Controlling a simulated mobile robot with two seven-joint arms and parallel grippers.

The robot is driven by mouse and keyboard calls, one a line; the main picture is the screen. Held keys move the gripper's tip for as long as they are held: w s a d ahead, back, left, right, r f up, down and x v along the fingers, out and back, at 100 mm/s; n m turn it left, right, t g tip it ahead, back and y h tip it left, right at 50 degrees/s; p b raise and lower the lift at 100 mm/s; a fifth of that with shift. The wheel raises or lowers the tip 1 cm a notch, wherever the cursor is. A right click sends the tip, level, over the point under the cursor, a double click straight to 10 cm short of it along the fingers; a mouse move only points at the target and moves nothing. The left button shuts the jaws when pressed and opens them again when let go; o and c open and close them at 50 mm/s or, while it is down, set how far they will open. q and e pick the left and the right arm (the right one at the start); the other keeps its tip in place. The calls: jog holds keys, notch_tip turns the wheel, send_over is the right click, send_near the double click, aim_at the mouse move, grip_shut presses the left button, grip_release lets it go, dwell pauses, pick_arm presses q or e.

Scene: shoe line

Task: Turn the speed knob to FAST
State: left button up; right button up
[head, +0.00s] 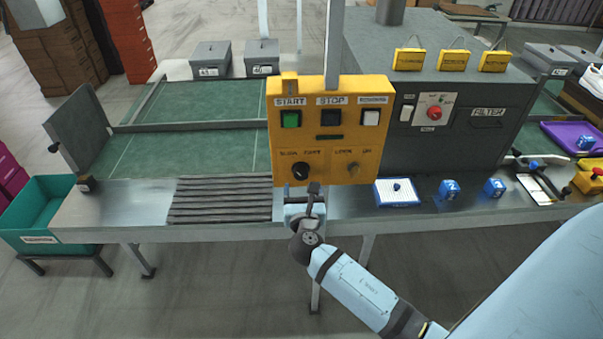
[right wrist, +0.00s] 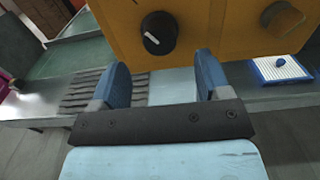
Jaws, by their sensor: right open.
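The yellow control panel (head: 330,130) stands upright at the centre of the head view. The black speed knob (head: 300,170) sits low on its left half, under the SLOW and FAST labels. In the right wrist view the knob (right wrist: 158,33) shows a short white pointer mark slanting on its face; which label it points to I cannot tell. My right gripper (head: 307,197) is just below the panel's lower edge. In the right wrist view its two blue fingers (right wrist: 162,68) are apart and empty, with the knob ahead, above the gap, not between them. My left gripper is not in view.
A yellowish knob (head: 352,168) sits right of the speed knob. A white-and-blue tray (head: 397,193) lies on the metal ledge to the right. A slatted strip (head: 220,200) lies left.

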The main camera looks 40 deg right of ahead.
aim_at(301, 176)
jog(key=x, duration=0.5)
jog(key=shift+w+d+p, duration=0.2)
jog(key=shift+w+p, duration=0.05)
jog(key=shift+p, duration=0.1)
jog(key=c, duration=0.9)
